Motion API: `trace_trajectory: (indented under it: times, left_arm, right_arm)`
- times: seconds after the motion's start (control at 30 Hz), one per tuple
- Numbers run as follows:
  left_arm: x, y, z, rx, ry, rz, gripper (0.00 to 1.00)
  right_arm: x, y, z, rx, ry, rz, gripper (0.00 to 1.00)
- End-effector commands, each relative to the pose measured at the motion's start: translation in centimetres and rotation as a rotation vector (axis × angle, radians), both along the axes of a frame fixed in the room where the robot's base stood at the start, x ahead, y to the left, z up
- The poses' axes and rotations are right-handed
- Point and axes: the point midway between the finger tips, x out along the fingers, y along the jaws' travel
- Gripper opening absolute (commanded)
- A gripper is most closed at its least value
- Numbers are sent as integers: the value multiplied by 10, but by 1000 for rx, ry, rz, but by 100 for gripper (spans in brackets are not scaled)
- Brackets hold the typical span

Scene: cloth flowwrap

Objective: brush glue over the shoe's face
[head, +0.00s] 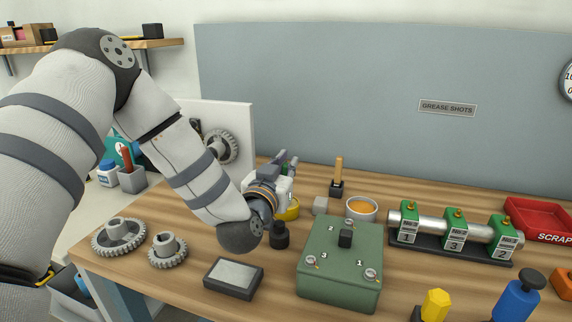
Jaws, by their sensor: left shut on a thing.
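My left arm reaches in from the left, and its gripper (287,168) is above the back middle of the bench. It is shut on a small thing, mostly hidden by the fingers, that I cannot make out. A brush-like tool with a wooden handle (338,170) stands upright in a dark holder right of the gripper. A white cup (362,217) with orange contents stands in front of it; whether this is glue I cannot tell. I cannot identify a shoe. A dark-framed pad with a pale grey face (233,275) lies at the front. My right gripper is not visible.
A green box (339,270) with numbered spots stands front middle. A yellow round thing (290,211) is partly hidden under my gripper, beside a grey block (320,205). Gears (119,238) lie left. A rack with a steel rod (457,231) and a red scrap tray (540,216) stand right.

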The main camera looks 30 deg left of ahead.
Motion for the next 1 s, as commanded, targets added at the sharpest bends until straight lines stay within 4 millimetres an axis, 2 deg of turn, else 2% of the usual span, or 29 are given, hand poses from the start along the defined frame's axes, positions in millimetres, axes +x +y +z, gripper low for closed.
trace_trajectory:
  times: [0.03, 0.1, 0.73, 1.0]
  left_arm:
    - [-1, 0, -9, -1, 19, -1, 0]
    - [0, 0, -6, -1, 17, -1, 0]
    - [0, 0, 65, 1, 2, -1, 0]
    - [0, 0, 69, 0, 4, 0, 0]
  right_arm:
    - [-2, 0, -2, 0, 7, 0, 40]
    - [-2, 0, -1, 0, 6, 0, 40]
    - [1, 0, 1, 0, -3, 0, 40]
    - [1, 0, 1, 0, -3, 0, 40]
